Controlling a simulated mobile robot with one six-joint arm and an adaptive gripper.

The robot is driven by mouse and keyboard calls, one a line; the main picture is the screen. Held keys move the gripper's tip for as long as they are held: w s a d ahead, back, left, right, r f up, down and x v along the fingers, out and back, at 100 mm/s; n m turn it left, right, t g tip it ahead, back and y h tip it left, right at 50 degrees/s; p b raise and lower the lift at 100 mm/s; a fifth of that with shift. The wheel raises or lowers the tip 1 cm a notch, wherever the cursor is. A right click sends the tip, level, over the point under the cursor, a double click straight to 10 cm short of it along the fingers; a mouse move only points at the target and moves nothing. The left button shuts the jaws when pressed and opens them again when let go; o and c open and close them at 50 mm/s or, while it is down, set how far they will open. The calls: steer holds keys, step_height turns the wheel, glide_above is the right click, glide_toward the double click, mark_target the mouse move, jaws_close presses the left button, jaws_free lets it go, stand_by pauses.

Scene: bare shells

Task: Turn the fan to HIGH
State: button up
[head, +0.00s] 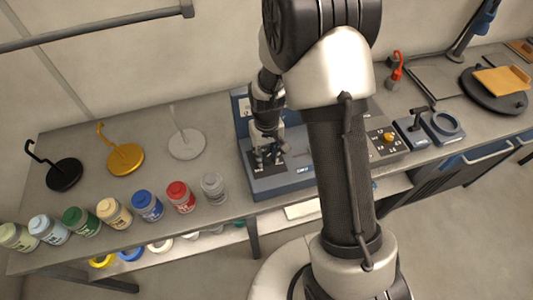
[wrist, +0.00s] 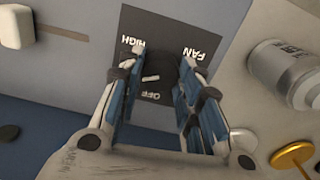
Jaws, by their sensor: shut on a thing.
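The fan panel (wrist: 128,22) is a dark plate with white FAN, HIGH and OFF labels, seen upside down in the wrist view. A dark knob (wrist: 150,64) with a short pale mark sits between my fingers. The mark lies roughly crosswise near the OFF label; its exact setting is unclear. My gripper (wrist: 159,78) is shut on the knob, its blue-padded fingers on either side. In the head view my gripper (head: 268,157) is down at the blue-grey unit (head: 290,183), and the knob is hidden there.
A clear jar (head: 213,187) stands just left of the unit, with a row of several coloured jars beyond it. Three hook stands (head: 125,158) are behind them. A panel with an orange knob (head: 388,137) is to the right of my arm.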

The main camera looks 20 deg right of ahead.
mark_target(266, 156)
steer(key=m, duration=0.5)
steer(key=shift+m, duration=0.3)
steer(key=m, duration=0.5)
steer(key=shift+m, duration=0.3)
steer(key=o, duration=1.1)
steer(key=shift+r, duration=6)
